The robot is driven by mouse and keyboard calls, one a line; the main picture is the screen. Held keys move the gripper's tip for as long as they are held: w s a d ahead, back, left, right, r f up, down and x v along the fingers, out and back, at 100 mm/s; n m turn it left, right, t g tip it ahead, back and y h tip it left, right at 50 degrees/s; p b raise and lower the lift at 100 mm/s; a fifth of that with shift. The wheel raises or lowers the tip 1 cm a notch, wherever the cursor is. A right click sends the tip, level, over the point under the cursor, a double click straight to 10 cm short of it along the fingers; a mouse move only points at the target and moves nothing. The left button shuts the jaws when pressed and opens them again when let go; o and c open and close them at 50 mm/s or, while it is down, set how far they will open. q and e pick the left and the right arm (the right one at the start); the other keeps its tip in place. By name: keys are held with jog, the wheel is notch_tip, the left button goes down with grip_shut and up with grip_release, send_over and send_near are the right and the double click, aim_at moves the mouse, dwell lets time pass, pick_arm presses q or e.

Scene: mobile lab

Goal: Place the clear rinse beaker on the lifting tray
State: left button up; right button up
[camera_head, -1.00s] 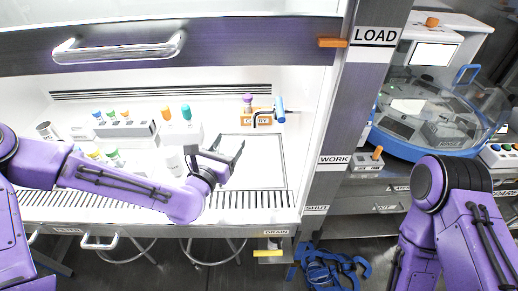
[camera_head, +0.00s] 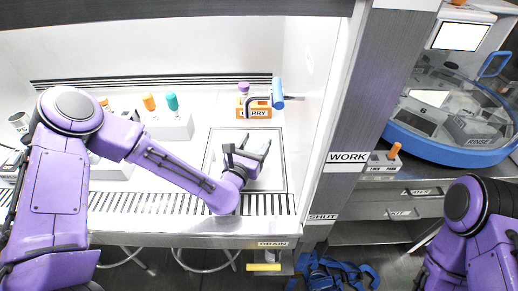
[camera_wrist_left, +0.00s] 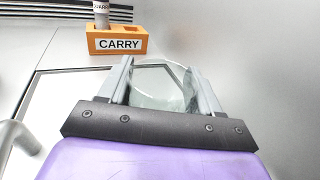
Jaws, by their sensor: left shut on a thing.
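The clear rinse beaker (camera_wrist_left: 160,100) is between the two grey fingers of my left gripper (camera_wrist_left: 162,84) in the left wrist view. The fingers are shut on it; its glass is see-through and its rim faces away from my wrist. In the head view my left gripper (camera_head: 251,152) is over a pale square panel with a dark outline (camera_head: 218,140) on the hood floor. The beaker is hard to make out there. I cannot tell whether it touches the panel, or whether this panel is the lifting tray. My right gripper is out of view.
A white rack (camera_head: 155,125) with capped tubes is left. The hood's post (camera_head: 365,90) is right, then a blue-rimmed machine (camera_head: 440,148).

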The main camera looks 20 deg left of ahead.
pick_arm(q)
jog(key=shift+s+a+r, duration=0.1)
jog(key=shift+s+r, duration=0.1)
jog(key=shift+s, duration=0.2)
jog(key=shift+f, duration=0.25)
jog(key=o, duration=1.2)
jog(key=shift+w, duration=0.15)
jog(key=shift+r, duration=0.25)
jog(key=s, duration=0.3)
jog(key=s+b, duration=0.1)
jog(key=s, duration=0.2)
jog(key=s+a+b, duration=0.1)
jog(key=s, duration=0.2)
jog(key=shift+f, duration=0.2)
jog(key=shift+s+a+r+p, duration=0.1)
jog(key=shift+s+r+p, duration=0.1)
jog(key=shift+s+p, duration=0.35)
jog(key=shift+s+r+p, duration=0.2)
jog(key=shift+s+p, duration=0.15)
jog(key=shift+s, duration=0.35)
jog(key=shift+s+f, duration=0.1)
jog(key=shift+s, duration=0.1)
jog(key=shift+s+f, duration=0.1)
jog(key=shift+s, duration=0.05)
